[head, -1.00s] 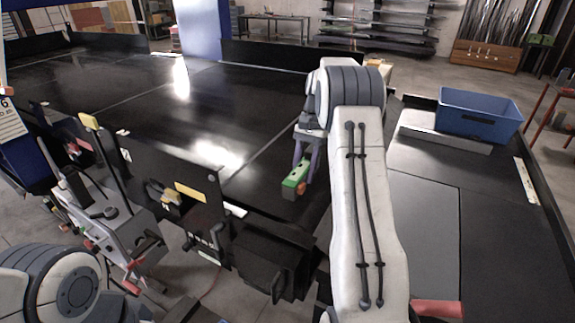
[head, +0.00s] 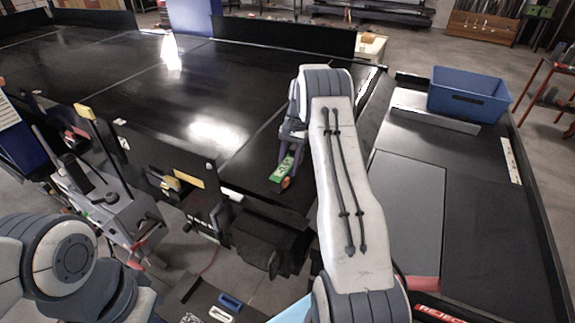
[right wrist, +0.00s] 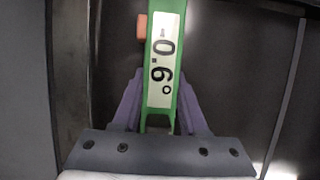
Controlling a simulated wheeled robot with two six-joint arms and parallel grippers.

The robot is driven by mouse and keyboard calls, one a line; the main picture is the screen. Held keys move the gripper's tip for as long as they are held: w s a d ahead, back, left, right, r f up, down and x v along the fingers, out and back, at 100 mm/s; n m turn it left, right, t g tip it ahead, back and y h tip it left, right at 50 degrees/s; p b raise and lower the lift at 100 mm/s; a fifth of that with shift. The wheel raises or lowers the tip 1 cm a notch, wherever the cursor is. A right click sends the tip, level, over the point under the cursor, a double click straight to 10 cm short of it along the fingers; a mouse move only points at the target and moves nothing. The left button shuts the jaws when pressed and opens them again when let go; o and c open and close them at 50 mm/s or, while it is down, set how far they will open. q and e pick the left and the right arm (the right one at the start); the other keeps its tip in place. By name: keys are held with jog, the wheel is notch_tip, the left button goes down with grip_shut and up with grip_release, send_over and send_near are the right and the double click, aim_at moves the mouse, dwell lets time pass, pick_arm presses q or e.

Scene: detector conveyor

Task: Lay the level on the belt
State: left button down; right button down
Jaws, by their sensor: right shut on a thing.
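The level is a small green bar (head: 282,172) with a white label and an orange part at its near end. In the right wrist view the level (right wrist: 163,62) shows its label, which looks like "0.6°". My right gripper (head: 287,153) is shut on the level, with its purple fingers (right wrist: 158,105) on both sides of it. The black belt (head: 130,100) lies under and behind the level, which is near the belt's front right part. I cannot tell whether the level touches the belt. My left arm shows at the lower left, its gripper out of view.
A blue bin (head: 469,97) stands on the dark side table (head: 490,200) at the right. A black panel with a yellow label (head: 188,174) and a grey machine (head: 108,200) stand along the belt's front edge. The belt's left and middle are clear.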

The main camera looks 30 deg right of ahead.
aim_at(293, 148)
jog(key=shift+c, duration=2.2)
grip_release()
jog(key=shift+f, duration=0.1)
jog(key=shift+d+r, duration=0.1)
jog(key=shift+r, duration=0.25)
jog(key=b+v, duration=0.2)
jog(key=v, duration=0.4)
jog(key=shift+f+b, duration=0.1)
jog(key=shift+b, duration=0.2)
jog(key=v, duration=0.3)
jog(key=shift+w+r+p, duration=0.1)
jog(key=shift+r+p, duration=0.25)
jog(key=shift+p+v, duration=0.45)
jog(key=shift+v, duration=0.55)
